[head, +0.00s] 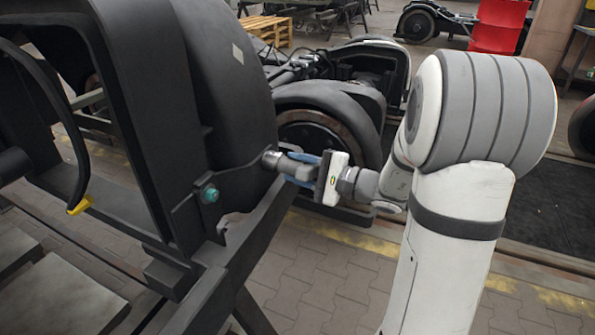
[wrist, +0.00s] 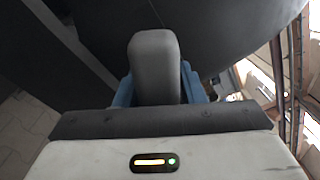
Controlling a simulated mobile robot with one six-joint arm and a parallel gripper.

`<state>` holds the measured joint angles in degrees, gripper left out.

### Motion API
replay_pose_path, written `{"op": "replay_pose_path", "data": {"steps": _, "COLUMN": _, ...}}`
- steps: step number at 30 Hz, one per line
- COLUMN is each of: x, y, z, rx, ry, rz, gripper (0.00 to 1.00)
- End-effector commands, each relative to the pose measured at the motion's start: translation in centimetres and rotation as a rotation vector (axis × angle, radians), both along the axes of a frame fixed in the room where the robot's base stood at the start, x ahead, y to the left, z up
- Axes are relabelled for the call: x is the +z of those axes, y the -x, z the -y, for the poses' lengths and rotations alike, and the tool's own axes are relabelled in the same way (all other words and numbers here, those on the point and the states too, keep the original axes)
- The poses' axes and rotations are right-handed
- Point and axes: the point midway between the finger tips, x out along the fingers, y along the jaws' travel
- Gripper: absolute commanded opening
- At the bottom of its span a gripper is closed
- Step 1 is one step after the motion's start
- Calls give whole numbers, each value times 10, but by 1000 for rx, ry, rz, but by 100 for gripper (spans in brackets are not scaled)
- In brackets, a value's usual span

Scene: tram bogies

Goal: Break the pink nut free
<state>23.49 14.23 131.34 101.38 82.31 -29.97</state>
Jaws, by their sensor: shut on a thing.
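No pink nut shows in either view. My gripper (head: 295,168) has blue fingers and is shut on a grey tool (head: 270,160), at the right end of the dark bracket (head: 236,178) on the black bogie frame. The tool's round end meets the bracket there and hides whatever is under it; I cannot tell whether it sits on a nut. In the wrist view the tool (wrist: 153,66) is a grey block between the blue fingers (wrist: 158,90). A teal nut (head: 209,193) sits on the same bracket, left of and below my gripper, apart from it.
The large black wheel cover (head: 225,80) rises just above the bracket. A black beam (head: 240,235) runs below it. A yellow-tipped hook (head: 80,205) hangs at the left. Another bogie (head: 335,105) stands behind. Paved floor (head: 330,270) lies open below my gripper.

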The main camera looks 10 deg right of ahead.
Motion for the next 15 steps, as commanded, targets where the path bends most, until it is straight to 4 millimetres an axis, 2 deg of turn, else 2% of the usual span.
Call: {"op": "replay_pose_path", "data": {"steps": 15, "x": -1, "y": 0, "z": 0, "rx": 1, "ry": 66, "rz": 91, "gripper": 0}}
